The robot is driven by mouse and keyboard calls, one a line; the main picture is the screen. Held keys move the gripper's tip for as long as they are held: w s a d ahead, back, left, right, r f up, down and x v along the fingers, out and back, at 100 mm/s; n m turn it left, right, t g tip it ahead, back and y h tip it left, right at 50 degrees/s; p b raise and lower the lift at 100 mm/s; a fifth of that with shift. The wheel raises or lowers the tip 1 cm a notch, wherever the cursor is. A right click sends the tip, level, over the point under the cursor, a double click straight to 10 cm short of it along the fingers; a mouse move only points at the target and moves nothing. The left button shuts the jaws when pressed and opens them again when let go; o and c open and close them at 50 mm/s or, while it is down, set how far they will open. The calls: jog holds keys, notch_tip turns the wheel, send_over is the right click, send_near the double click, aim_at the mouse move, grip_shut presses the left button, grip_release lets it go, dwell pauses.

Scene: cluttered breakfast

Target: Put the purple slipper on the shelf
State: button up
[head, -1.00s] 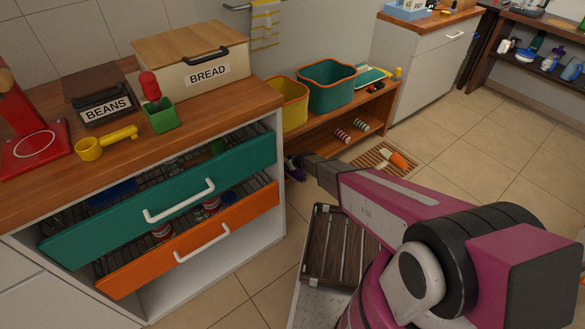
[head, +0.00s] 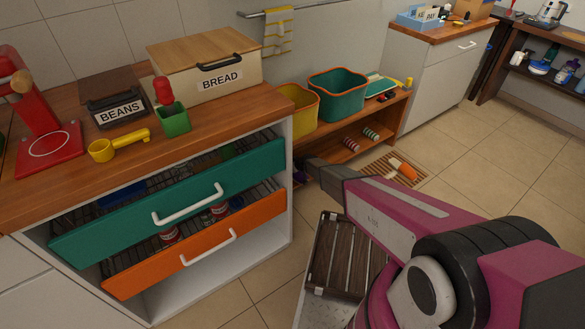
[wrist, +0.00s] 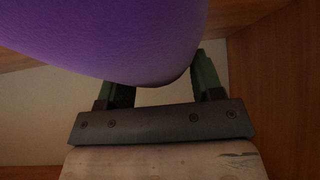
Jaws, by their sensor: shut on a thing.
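The purple slipper (wrist: 125,35) fills the upper left of the wrist view, held between the green fingers of my gripper (wrist: 160,78). In the head view only a small dark purple bit of it (head: 300,177) shows beside the drawer cabinet; my arm and the cabinet hide the rest and the gripper. The low wooden shelf (head: 326,152) stands behind the end of my arm. In the wrist view, brown wood panels (wrist: 285,85) are close to the right and at upper left. I cannot tell whether the slipper touches the shelf.
Yellow (head: 300,108) and teal (head: 336,98) bins stand on the shelf's top. Two striped things (head: 371,134) lie on its lower board. Open teal (head: 120,212) and orange (head: 245,222) drawers jut out at left. A slatted mat (head: 385,165) holds an orange-and-white thing. A dark slatted crate (head: 335,255) is nearby.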

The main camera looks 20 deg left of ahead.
jog(key=shift+f, duration=0.55)
jog(key=o, duration=1.2)
jog(key=shift+r, duration=0.1)
jog(key=shift+r, duration=3.7)
jog(key=shift+s+d, duration=1.75)
jog(key=shift+d, duration=0.3)
jog(key=shift+s+d, duration=1.7)
jog(key=shift+d, duration=0.3)
jog(key=shift+s+d, duration=1.75)
jog(key=shift+d, duration=0.3)
